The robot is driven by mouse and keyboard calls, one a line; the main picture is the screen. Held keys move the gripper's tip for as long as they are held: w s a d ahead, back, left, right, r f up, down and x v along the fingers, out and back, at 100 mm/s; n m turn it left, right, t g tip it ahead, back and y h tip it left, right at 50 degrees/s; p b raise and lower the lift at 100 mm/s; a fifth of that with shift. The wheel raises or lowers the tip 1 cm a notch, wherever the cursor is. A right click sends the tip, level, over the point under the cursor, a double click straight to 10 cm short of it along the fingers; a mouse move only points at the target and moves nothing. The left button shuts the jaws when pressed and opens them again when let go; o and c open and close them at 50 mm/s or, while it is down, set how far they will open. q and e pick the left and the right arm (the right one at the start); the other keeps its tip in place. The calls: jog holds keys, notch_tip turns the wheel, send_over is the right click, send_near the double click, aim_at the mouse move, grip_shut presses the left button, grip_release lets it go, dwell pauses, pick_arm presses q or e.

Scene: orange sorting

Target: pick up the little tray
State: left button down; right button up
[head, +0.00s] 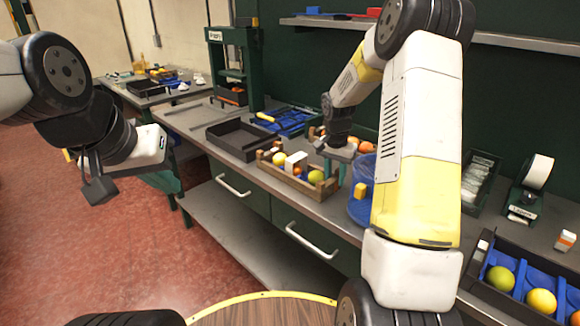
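A small wooden crate (284,177) stands near the bench's front edge and holds fruit and a white box. An empty black tray (232,147) lies to its left on the bench; I cannot tell which of the two is the little tray. My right gripper (338,153) is over the right end of the crate, partly hidden by its own wrist; I cannot see whether it touches the crate or is open. My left gripper (97,188) hangs at the far left, away from the bench, and its fingers are too unclear to read.
A black tray with blue lining (512,303) holds fruit at the lower right. A blue organiser (292,122) and green press (232,65) stand behind. Red floor is clear at left.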

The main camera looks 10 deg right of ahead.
grip_shut()
jog(key=shift+r, duration=0.1)
dwell(1.2)
